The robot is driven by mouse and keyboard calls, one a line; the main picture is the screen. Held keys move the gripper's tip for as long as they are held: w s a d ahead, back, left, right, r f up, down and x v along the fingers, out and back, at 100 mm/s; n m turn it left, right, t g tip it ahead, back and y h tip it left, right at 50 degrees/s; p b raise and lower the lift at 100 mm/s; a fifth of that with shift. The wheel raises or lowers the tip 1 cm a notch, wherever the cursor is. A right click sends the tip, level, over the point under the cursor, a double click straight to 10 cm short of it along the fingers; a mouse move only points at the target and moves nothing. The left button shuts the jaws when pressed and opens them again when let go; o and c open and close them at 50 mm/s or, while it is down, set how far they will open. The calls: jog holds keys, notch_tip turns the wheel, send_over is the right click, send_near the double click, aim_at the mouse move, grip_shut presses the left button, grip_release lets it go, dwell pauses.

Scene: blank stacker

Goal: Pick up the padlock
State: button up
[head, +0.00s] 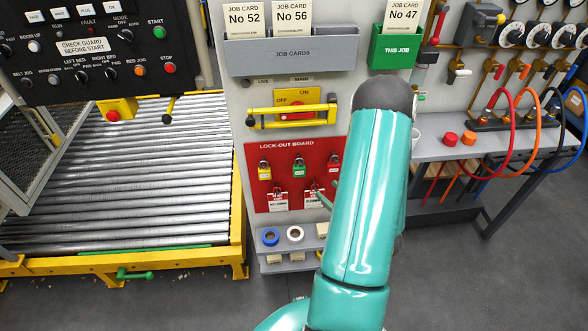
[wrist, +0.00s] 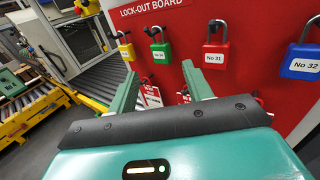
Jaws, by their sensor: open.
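Several padlocks hang on the red lock-out board (head: 290,172). In the wrist view they are yellow (wrist: 127,52), green (wrist: 162,54), red marked No 31 (wrist: 213,57) and blue marked No 32 (wrist: 300,63). The head view also shows the yellow (head: 264,172), green (head: 299,171) and red (head: 334,166) ones; my arm hides the blue one. My gripper (wrist: 160,70) is open and empty, facing the board, with the green padlock appearing between its fingertips. The padlock looks beyond the tips, not touching them. Most of my gripper is hidden by my arm in the head view.
Tagged red items (head: 313,193) hang low on the board. A yellow switch handle (head: 293,117) juts out above it. A shelf with tape rolls (head: 270,237) is below. A roller conveyor (head: 130,180) lies left; a bench with hoses (head: 460,148) stands right.

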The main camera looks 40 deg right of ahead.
send_near(299, 167)
jog(key=w, duration=0.8)
jog(key=shift+w+d+r, duration=0.1)
jog(key=shift+d+r, duration=0.05)
jog(key=shift+d, duration=0.15)
jog(key=c, duration=0.7)
jog(key=shift+c, duration=0.2)
jog(key=shift+r, duration=0.3)
jog(key=shift+r, duration=0.3)
jog(key=shift+r, duration=0.2)
